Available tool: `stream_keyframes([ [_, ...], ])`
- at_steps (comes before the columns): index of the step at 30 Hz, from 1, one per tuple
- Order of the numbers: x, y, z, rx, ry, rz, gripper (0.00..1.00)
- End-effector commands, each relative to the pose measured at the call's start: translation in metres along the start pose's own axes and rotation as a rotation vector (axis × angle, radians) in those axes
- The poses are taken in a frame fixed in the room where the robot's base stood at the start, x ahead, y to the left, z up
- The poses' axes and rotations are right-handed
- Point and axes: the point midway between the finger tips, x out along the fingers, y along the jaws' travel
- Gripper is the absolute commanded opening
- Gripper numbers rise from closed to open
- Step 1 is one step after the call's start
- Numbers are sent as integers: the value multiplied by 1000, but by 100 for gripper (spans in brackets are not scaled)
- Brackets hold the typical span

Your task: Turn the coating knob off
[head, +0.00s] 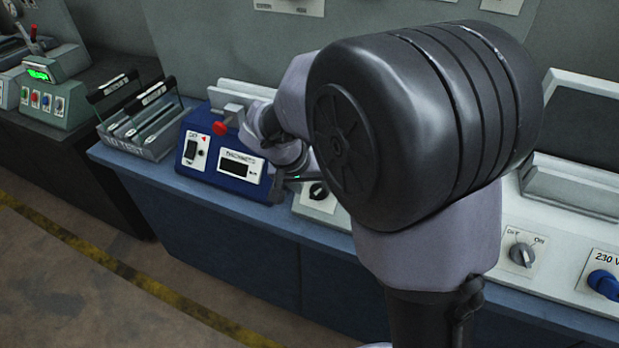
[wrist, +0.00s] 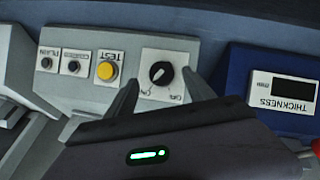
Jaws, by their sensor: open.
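A black rotary knob (wrist: 161,73) on a white OFF/ON plate shows in the wrist view, with its pointer tilted. It also shows in the head view (head: 318,190), partly hidden by my arm. I cannot read a coating label on its plate. My gripper (wrist: 160,77) is open and empty, with one finger on each side of the knob in the wrist view. I cannot tell how far the fingertips are from the panel. In the head view my gripper is mostly hidden behind my arm.
A yellow TEST button (wrist: 106,70) and two small black controls sit beside the knob. A blue thickness unit (head: 225,165) with a red button (head: 219,128) stands next to it. Farther right are a grey OFF/ON knob (head: 522,254) and a blue 230 V plug (head: 604,284).

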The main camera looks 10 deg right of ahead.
Motion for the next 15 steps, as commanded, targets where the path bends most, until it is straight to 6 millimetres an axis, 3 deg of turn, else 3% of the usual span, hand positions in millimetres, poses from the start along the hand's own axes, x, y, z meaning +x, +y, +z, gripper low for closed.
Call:
stream_keyframes([
  [1,14,-1,2,1,-2,1,62],
  [6,34,0,0,0,0,0,62],
  [15,37,0,0,0,1,0,62],
])
